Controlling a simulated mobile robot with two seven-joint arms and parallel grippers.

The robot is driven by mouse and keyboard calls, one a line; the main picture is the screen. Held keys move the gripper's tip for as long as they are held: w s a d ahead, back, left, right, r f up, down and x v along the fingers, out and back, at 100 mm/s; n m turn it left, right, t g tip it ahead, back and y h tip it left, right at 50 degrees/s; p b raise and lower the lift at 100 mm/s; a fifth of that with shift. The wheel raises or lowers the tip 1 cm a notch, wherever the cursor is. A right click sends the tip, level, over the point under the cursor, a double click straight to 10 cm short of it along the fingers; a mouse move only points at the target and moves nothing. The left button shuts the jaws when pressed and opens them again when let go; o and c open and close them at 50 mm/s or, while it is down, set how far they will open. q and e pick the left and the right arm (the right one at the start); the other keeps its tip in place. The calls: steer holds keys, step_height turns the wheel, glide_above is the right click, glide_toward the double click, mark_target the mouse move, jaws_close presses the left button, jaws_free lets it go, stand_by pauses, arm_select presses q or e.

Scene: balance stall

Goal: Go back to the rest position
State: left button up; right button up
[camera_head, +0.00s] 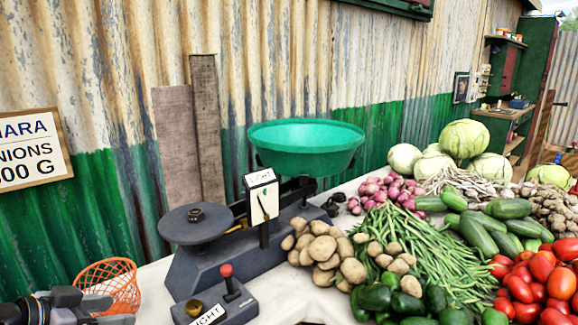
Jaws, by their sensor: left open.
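My left gripper (112,309) is at the bottom left corner, partly cut off by the frame edge. Its fingers point right and are apart, with nothing seen between them. It is in front of the orange wire basket (122,286), overlapping its lower part in the picture. My right gripper is not in view. A balance scale (222,260) stands on the white table, with a green bowl (305,152) on its far side and a dark round plate (180,230) on its near side. A small dark weight (196,214) sits on the plate.
A dark box with a red-knobbed lever (227,272) and a "LIGHT" label stands in front of the scale. Potatoes (322,248), green beans (425,255), tomatoes (530,285) and other vegetables crowd the right. A corrugated wall (100,80) with a sign (32,150) closes the back.

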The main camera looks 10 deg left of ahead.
arm_select(q)
steer(key=s+d+f+g+y, duration=0.1)
steer(key=s+d+f+g, duration=0.1)
steer(key=s+d+f, duration=0.4)
steer(key=s+d+f+g+y, duration=0.15)
steer(key=s+f, duration=0.25)
steer(key=f, duration=0.4)
steer(key=s+d+f+n+g+y, duration=0.1)
steer(key=s+d+f+n+g, duration=0.15)
steer(key=s+d, duration=0.55)
steer(key=w+d+f+t+h+p, duration=0.1)
steer(key=w+f+t+p, duration=0.3)
steer(key=w+t, duration=0.1)
steer(key=shift+w+d+t+p, duration=0.25)
steer(key=shift+t+p, duration=0.05)
steer(key=shift+t, duration=0.3)
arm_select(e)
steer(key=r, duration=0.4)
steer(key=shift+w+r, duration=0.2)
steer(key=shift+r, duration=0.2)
arm_select(q)
steer(key=shift+m+h, duration=0.25)
